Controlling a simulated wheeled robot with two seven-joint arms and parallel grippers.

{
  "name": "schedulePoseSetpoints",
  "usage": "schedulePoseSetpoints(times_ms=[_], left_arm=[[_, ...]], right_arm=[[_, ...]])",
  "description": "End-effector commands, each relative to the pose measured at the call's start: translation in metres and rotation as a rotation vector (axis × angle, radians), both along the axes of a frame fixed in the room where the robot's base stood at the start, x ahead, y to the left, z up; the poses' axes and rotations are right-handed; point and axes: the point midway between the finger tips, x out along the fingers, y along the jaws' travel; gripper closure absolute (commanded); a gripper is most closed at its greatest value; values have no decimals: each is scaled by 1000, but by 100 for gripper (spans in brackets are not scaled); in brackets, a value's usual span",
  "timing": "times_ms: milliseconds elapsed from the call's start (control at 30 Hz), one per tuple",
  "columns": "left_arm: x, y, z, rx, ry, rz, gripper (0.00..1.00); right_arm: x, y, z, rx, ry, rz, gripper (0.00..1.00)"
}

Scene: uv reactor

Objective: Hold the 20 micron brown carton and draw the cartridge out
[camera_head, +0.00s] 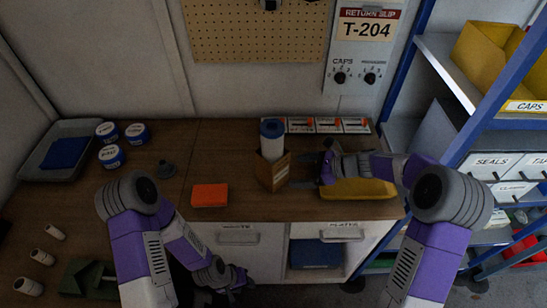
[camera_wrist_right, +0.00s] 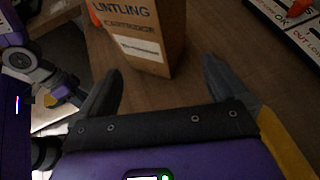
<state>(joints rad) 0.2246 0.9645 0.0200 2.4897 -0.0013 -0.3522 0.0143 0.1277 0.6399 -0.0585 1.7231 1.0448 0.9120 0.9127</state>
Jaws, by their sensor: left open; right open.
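The brown carton (camera_head: 273,173) stands upright on the wooden counter. A white cartridge (camera_head: 272,148) with a blue top (camera_head: 271,128) sticks up out of it. In the right wrist view the carton (camera_wrist_right: 148,40) shows printed lettering and a pale label; its 20 micron marking cannot be read. My right gripper (camera_head: 322,170) is open and empty, just right of the carton, its fingers (camera_wrist_right: 160,85) pointing towards it without touching. My left gripper (camera_head: 240,281) is low in front of the counter's front edge, away from the carton, open and empty.
An orange block (camera_head: 210,195) lies left of the carton. A yellow bin (camera_head: 358,189) is under my right forearm. A panel with orange markers (camera_head: 315,125) lies behind. White jars with blue lids (camera_head: 111,156) and a grey tray (camera_head: 46,172) are at the left.

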Motion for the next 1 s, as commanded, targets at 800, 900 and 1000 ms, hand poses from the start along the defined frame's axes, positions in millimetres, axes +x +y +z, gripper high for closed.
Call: schedulePoseSetpoints(times_ms=[800, 900, 1000], left_arm=[[-1, 0, -38, 0, 1, 0, 57], [-1, 0, -38, 0, 1, 0, 57], [-1, 0, -38, 0, 1, 0, 57]], right_arm=[[24, 79, -46, 0, 0, 1, 0], [25, 82, -47, 0, 0, 1, 0], [25, 82, -47, 0, 0, 1, 0]])
